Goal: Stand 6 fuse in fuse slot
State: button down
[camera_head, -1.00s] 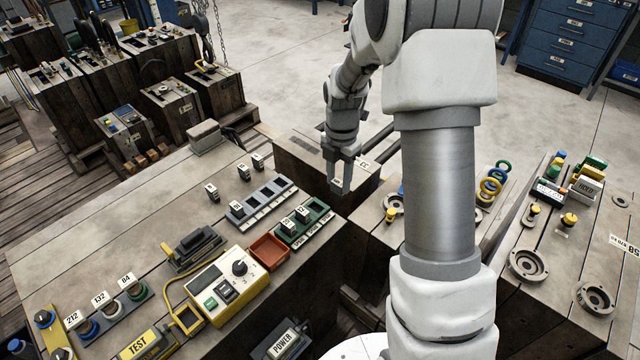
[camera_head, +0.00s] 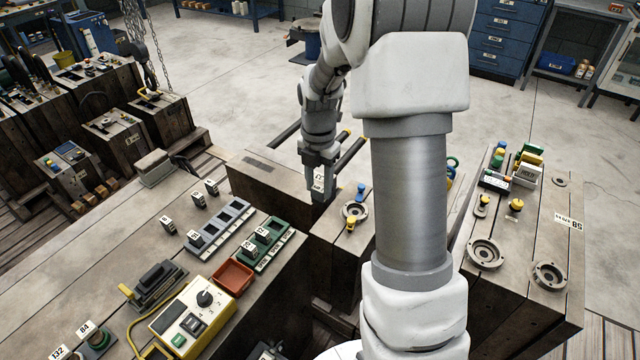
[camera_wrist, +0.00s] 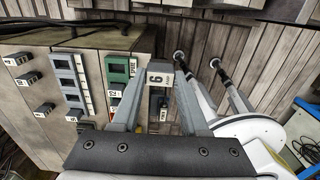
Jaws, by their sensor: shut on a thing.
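My gripper (camera_head: 319,182) is shut on a small fuse with a white number label (camera_head: 319,177), held in the air right of the benchtop's racks. In the wrist view the fuse (camera_wrist: 159,75) sits between the fingertips, its label reading like a 6. A grey slotted rack (camera_head: 232,212) lies to the left, with one fuse (camera_head: 194,238) at its near end. Beside it a green rack (camera_head: 278,228) holds two fuses (camera_head: 262,234). Three loose fuses (camera_head: 197,199) stand on the bench behind the grey rack. Which slot is marked 6 is too small to read.
A red tray (camera_head: 232,277) and a yellow test box (camera_head: 190,318) lie in front of the racks. A blue-knobbed post (camera_head: 360,192) and a round fitting (camera_head: 355,211) stand right of my gripper. A gap separates the benches at right.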

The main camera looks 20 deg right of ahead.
jog(key=w+a+f, duration=0.1)
jog(key=w+a, duration=0.3)
jog(key=a, duration=0.5)
jog(key=w+a+f+p, duration=0.1)
jog(key=w+a+f, duration=0.15)
jog(key=a, duration=0.55)
jog(key=w+a, duration=0.4)
jog(key=a, duration=0.5)
jog(key=shift+w+f+b, duration=0.1)
jog(key=shift+f+b, duration=1.3)
jog(key=shift+f, duration=1.15)
jog(key=shift+f+b, duration=0.5)
jog(key=shift+f, duration=0.65)
jog(key=shift+c, duration=1.7)
grip_release()
jog(key=c, duration=0.4)
jog(key=shift+o, duration=0.2)
jog(key=shift+r, duration=0.2)
